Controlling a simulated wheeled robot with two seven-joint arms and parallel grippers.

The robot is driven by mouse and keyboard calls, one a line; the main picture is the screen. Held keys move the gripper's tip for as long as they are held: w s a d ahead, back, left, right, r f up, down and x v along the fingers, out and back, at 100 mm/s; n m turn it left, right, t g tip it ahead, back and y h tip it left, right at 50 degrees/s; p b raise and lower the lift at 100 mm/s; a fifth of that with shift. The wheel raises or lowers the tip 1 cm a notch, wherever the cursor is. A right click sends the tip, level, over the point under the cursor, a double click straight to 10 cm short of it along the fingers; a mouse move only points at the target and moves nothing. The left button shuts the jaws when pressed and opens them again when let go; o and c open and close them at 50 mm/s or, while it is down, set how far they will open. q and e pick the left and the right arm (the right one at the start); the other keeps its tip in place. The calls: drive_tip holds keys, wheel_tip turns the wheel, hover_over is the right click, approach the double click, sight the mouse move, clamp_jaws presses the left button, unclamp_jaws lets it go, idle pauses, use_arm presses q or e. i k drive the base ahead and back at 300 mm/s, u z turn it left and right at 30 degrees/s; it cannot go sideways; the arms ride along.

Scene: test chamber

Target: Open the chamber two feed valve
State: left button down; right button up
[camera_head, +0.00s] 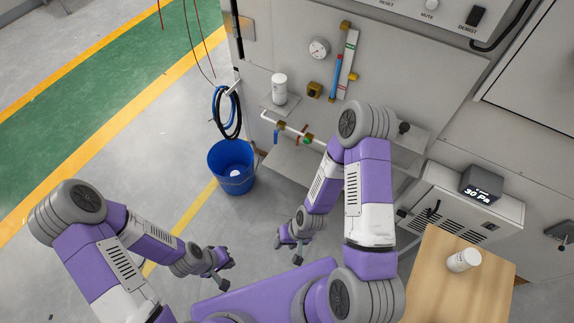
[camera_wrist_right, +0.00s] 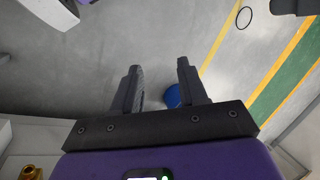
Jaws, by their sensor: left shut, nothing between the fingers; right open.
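A white pipe (camera_head: 290,126) with brass fittings runs along the grey cabinet front. A valve with a blue handle (camera_head: 276,136) hangs at its left part, and a small valve with red and green parts (camera_head: 304,139) sits further right. I cannot read any label that tells which is the chamber two feed valve, nor its handle setting clearly. My left gripper (camera_head: 221,270) is shut and empty over the floor, well below the pipe. My right gripper (camera_head: 292,245) is open and empty, apart from the valves; its spread fingers show in the right wrist view (camera_wrist_right: 160,80).
A blue bucket (camera_head: 231,180) stands on the floor left of the pipe. A shelf with a white canister (camera_head: 279,88), a gauge (camera_head: 318,47) and a flow tube (camera_head: 336,78) are above. A wooden table (camera_head: 480,285) and pump unit (camera_head: 470,205) stand right. Floor at left is clear.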

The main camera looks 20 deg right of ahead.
sight(275, 133)
drive_tip(key=z, duration=0.25)
drive_tip(key=i, duration=0.75)
drive_tip(key=z, duration=0.35)
drive_tip(key=k, duration=0.5)
drive_tip(key=u, duration=0.85)
drive_tip(key=i, duration=0.55)
drive_tip(key=z, duration=0.25)
